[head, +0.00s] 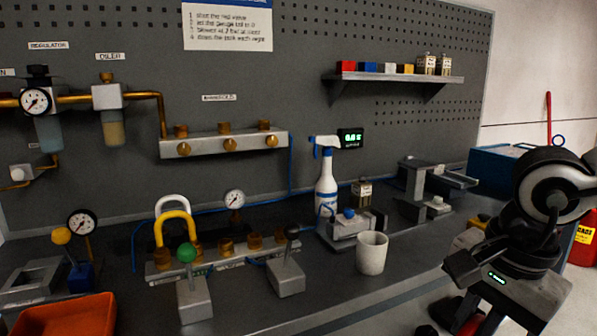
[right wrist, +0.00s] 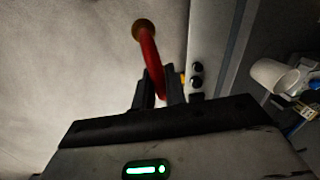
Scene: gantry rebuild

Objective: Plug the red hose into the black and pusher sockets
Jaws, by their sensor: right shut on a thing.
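The red hose (right wrist: 149,48) shows in the right wrist view with a brass end fitting (right wrist: 144,28) pointing up and away. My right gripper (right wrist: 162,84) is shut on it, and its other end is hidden. In the head view my right arm is at the lower right, with a bit of red low beside the gripper. A bench manifold (head: 158,271) with brass sockets (head: 226,246) stands left of centre. A yellow hose (head: 174,215) and a white hose (head: 172,199) arch at its left part. I cannot read its labels. My left gripper is not in view.
Green-knobbed (head: 187,254) and black-knobbed (head: 291,233) levers stand before the manifold. A spray bottle (head: 326,192), a clamp-like fixture (head: 350,222) and a grey cup (head: 372,254) are to its right. An orange tray (head: 65,318) is at the lower left.

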